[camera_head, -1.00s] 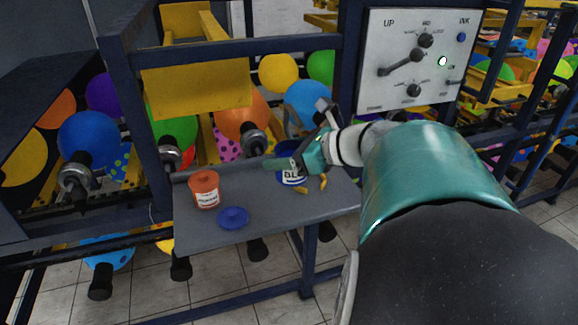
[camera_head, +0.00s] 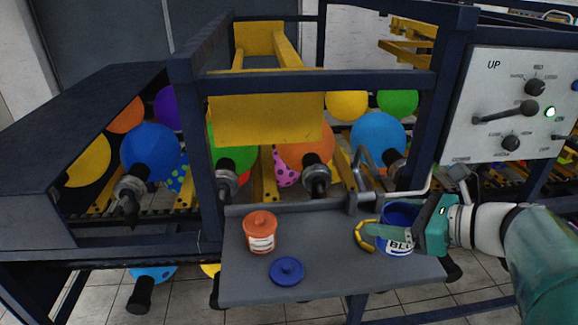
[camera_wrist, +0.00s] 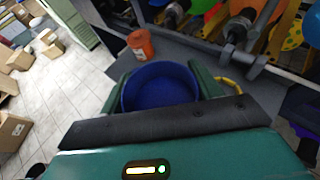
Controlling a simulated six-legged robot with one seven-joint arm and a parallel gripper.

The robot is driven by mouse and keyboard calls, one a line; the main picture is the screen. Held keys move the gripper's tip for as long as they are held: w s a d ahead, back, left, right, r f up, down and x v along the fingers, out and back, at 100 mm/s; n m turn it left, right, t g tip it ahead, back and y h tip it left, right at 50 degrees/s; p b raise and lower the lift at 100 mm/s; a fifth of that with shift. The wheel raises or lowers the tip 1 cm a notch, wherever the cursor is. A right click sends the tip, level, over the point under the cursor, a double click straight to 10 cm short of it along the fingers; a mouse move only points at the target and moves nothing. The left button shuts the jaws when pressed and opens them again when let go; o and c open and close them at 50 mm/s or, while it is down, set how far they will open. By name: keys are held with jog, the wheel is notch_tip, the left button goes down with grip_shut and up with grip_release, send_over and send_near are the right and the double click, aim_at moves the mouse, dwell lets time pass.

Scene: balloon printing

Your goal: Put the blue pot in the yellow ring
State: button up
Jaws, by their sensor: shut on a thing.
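The open blue pot (camera_head: 397,249), with a white label, is at the right end of the grey shelf. My gripper (camera_head: 388,232) is shut on it from the right, one green finger across its front. The wrist view looks into the blue pot (camera_wrist: 160,88), between the two fingers of my gripper (camera_wrist: 160,76). The yellow ring (camera_head: 362,236) shows as a curved piece just left of the pot; the rest is hidden behind pot and finger. It also shows in the wrist view (camera_wrist: 229,84), right of the pot. I cannot tell whether the pot touches the shelf.
A bent metal handle (camera_head: 362,172) rises behind the ring. A control panel (camera_head: 510,105) stands at the right.

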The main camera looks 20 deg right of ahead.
jog(key=w+d+f, duration=0.2)
jog(key=w+f, duration=0.1)
jog(key=w, duration=0.1)
jog(key=w+d+f, duration=0.5)
jog(key=w+f, duration=0.2)
jog(key=shift+w+d, duration=0.15)
jog(key=shift+w, duration=0.15)
jog(key=shift+w+f, duration=0.1)
jog(key=shift+f, duration=1.4)
jog(key=shift+f, duration=0.15)
jog(key=o, duration=1.1)
